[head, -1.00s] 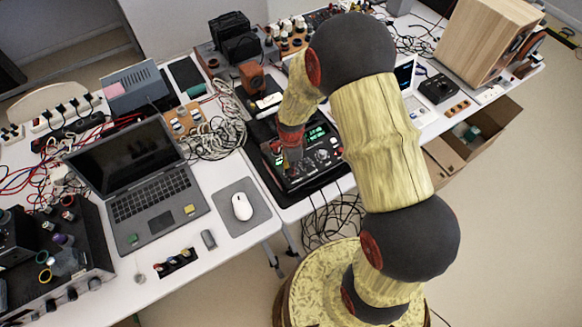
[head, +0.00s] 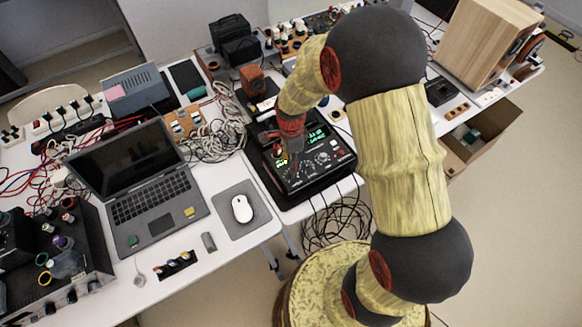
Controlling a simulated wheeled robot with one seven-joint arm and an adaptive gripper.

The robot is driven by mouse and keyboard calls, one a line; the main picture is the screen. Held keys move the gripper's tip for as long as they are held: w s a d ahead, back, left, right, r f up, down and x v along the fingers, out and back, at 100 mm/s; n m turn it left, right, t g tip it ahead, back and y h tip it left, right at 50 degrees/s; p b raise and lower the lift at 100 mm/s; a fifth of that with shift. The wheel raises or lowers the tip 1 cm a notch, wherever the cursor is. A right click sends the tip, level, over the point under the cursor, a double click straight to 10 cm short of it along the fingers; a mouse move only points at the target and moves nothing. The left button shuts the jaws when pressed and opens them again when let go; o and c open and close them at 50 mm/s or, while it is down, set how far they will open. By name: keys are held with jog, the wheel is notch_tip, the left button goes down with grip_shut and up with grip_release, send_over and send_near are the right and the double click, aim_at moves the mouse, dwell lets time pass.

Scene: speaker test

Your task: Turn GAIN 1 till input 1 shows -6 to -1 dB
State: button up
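The black audio unit (head: 335,176) with knobs, lit buttons and green displays lies on the white table, right of the mouse pad. My gripper (head: 294,161) points down over the left part of its panel, among the small controls. The gripper is small and dark against the panel, so I cannot tell whether its fingers are open or shut, or whether they touch a knob. The GAIN 1 knob cannot be told apart from the other controls. A green display (head: 317,136) is lit, but its level reading is too small to read.
A laptop (head: 150,190), a mouse (head: 242,208) on a grey pad and tangled cables (head: 215,138) lie to the left. An orange-brown box (head: 252,80) stands behind the unit. Black cables (head: 338,222) hang below the table's front edge. A wooden cabinet (head: 487,42) stands back right.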

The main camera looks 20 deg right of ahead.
notch_tip(320, 180, up, 6)
jog(key=shift+f, duration=0.15)
dwell(0.6)
jog(key=s+r+n+t+b, duration=0.1)
jog(key=s+r+n+t, duration=0.1)
jog(key=s+r+n, duration=0.7)
jog(key=s+r+n+t+b, duration=0.1)
jog(key=s+r+n+t, duration=0.2)
jog(key=s+r+n, duration=0.6)
notch_tip(320, 180, up, 6)
jog(key=shift+s+r+n+t, duration=0.15)
jog(key=shift+s+n+t, duration=0.15)
jog(key=shift+s, duration=0.45)
dwell(1.8)
